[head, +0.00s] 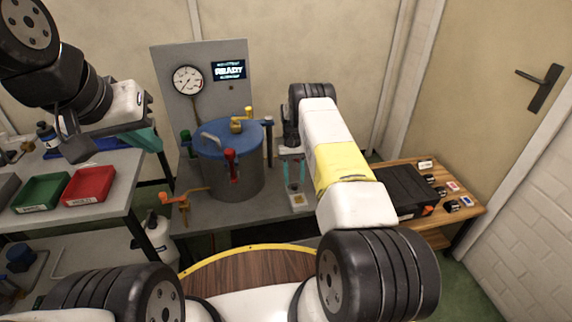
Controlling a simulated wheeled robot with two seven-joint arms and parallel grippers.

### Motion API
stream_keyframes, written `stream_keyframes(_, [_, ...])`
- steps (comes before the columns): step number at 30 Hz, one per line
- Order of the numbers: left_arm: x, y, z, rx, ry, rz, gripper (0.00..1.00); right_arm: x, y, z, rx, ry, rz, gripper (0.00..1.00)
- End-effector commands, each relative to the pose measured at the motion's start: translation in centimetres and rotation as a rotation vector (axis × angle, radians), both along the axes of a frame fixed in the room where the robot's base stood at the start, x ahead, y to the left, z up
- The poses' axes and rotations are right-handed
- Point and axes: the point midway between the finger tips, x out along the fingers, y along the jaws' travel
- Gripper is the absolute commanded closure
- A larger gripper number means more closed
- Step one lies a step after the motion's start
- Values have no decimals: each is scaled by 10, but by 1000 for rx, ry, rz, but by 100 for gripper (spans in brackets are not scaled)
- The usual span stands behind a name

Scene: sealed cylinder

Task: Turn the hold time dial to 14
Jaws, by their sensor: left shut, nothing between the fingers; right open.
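No hold time dial or number 14 can be made out clearly. A small pale unit (298,201) with a yellowish patch sits on the grey bench, right of the vessel; its markings are too small to read. My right gripper (294,180) points down just above this unit, its two teal fingers spread apart. My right arm hides much of the hand. A dark display (229,70) on the grey panel reads READY. My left gripper (148,144) is shut and empty, over the right side of the left table, away from the unit.
A blue-lidded grey cylinder vessel (235,178) with a red handle stands on the bench. A pressure gauge (188,80) is on the panel behind. Green (41,191) and red (90,186) trays lie at left. A wooden table (462,190) with a black case stands right.

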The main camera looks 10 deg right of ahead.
Motion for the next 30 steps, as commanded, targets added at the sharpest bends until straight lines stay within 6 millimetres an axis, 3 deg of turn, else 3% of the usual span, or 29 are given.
stream_keyframes(10, [0,0,0,0,0,0,100,22,-1,51,0,-3,0,56])
stream_keyframes(24, [0,0,0,0,0,0,100,25,-1,62,1,-6,0,56])
stream_keyframes(26, [0,0,0,0,0,0,100,27,-2,71,1,-17,-1,56])
stream_keyframes(30, [0,0,0,0,0,0,100,31,-4,114,9,-68,-1,56])
